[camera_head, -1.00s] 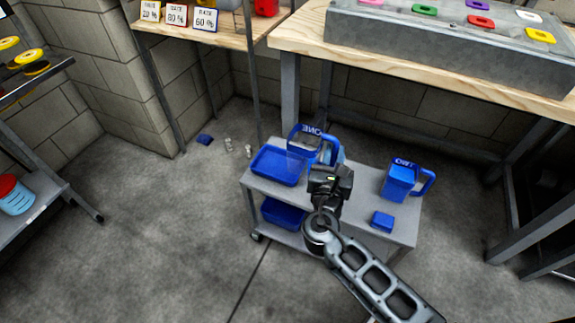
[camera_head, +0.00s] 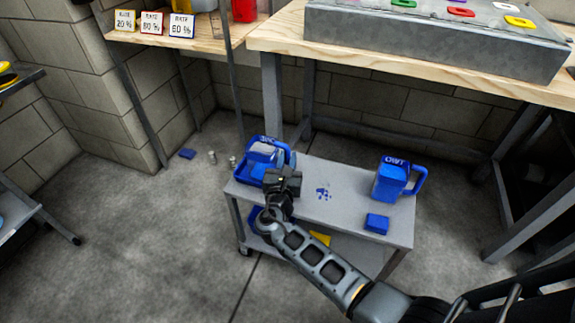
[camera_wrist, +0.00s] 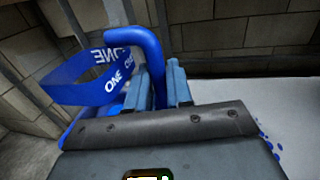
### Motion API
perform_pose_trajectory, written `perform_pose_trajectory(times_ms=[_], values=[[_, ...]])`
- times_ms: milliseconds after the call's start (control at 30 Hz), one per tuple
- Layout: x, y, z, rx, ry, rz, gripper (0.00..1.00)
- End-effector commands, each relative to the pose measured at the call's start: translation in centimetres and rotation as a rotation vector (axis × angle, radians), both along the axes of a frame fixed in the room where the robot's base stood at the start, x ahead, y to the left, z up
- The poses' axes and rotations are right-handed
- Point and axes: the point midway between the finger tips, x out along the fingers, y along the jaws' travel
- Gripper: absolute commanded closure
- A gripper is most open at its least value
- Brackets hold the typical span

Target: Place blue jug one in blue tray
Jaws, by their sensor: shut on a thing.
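Blue jug one (camera_head: 262,142) is a clear jug with a blue band lettered ONE and a blue handle. In the head view it is over the blue tray (camera_head: 243,172) at the left end of the cart top. My gripper (camera_head: 284,178) is shut on its handle, which also shows between the fingers in the wrist view (camera_wrist: 150,60). The jug's band (camera_wrist: 85,78) fills the upper left there. Jug and gripper hide much of the tray, and I cannot tell whether the jug's base touches it.
A second blue jug (camera_head: 392,182) and a small blue block (camera_head: 377,223) stand on the right of the grey cart (camera_head: 345,210). Blue spots (camera_head: 323,193) mark the middle of its top. A wooden workbench (camera_head: 400,70) stands behind. Another blue container is partly visible on the lower shelf.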

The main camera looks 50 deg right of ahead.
Motion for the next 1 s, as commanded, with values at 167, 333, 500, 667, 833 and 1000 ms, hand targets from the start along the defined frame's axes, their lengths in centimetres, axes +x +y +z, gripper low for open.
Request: perform_pose_trajectory(times_ms=[167, 333, 500, 667, 833, 1000], values=[[0.04, -0.01, -0.53, -0.001, -0.002, 0.0, 1.0], [0.02, 0.0, -0.68, -0.001, -0.002, 0.0, 1.0], [0.01, 0.01, -0.87, -0.001, -0.001, 0.0, 0.73], [0.0, 0.0, -0.88, -0.001, -0.001, 0.0, 0.58], [0.0, 0.0, -0.87, -0.001, -0.001, 0.0, 0.54], [0.0, 0.0, -0.53, 0.0, -0.001, 0.0, 0.54]])
